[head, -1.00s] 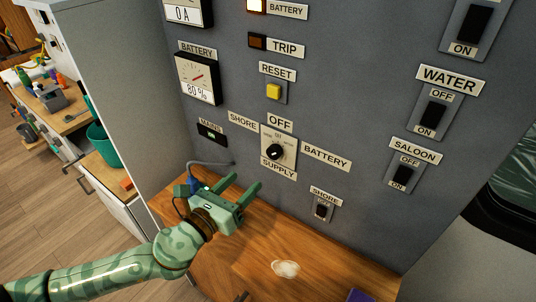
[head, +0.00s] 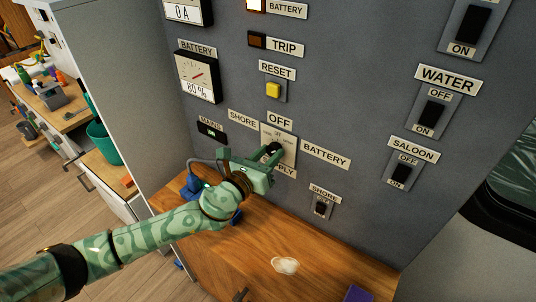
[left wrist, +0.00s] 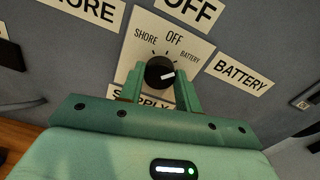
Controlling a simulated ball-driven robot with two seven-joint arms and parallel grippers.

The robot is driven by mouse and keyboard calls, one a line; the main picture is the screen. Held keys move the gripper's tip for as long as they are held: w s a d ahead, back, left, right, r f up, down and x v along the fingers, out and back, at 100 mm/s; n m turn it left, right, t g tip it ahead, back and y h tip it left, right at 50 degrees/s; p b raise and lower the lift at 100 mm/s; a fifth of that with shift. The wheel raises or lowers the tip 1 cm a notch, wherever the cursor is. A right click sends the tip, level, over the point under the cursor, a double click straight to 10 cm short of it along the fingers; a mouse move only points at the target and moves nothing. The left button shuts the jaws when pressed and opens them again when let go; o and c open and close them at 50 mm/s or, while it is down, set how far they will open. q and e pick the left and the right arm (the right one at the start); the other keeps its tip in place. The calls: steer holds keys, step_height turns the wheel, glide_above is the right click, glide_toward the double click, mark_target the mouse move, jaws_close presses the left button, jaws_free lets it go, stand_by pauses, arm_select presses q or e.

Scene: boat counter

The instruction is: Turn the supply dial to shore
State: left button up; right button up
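The supply dial (left wrist: 160,73) is a black round knob with a white mark on a pale plate lettered SHORE, OFF and BATTERY. In the left wrist view its mark points right, roughly to the BATTERY side. In the head view the knob (head: 272,148) is partly hidden by my left gripper (head: 270,156). In the left wrist view the two green fingers of that gripper (left wrist: 160,85) stand on either side of the knob. They look slightly apart from it, but contact is hard to tell. My right gripper is in neither view.
A yellow reset button (head: 273,90) is above the dial, and a small shore switch (head: 321,208) is below right. Water (head: 432,113) and saloon (head: 402,173) switches are further right. A wooden counter (head: 330,258) with a whitish item (head: 285,265) lies below.

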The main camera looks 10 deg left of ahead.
arm_select(q)
steer(key=shift+c, duration=1.2)
steer(key=n, duration=0.3)
steer(key=shift+n, duration=0.4)
steer(key=n, duration=0.4)
steer(key=shift+n, duration=0.3)
steer(key=n+p, duration=0.1)
steer(key=n, duration=0.3)
steer(key=shift+a, duration=0.1)
steer(key=shift+f+n+p, duration=0.1)
steer(key=shift+n+p, duration=1)
steer(key=shift+n, duration=1.7)
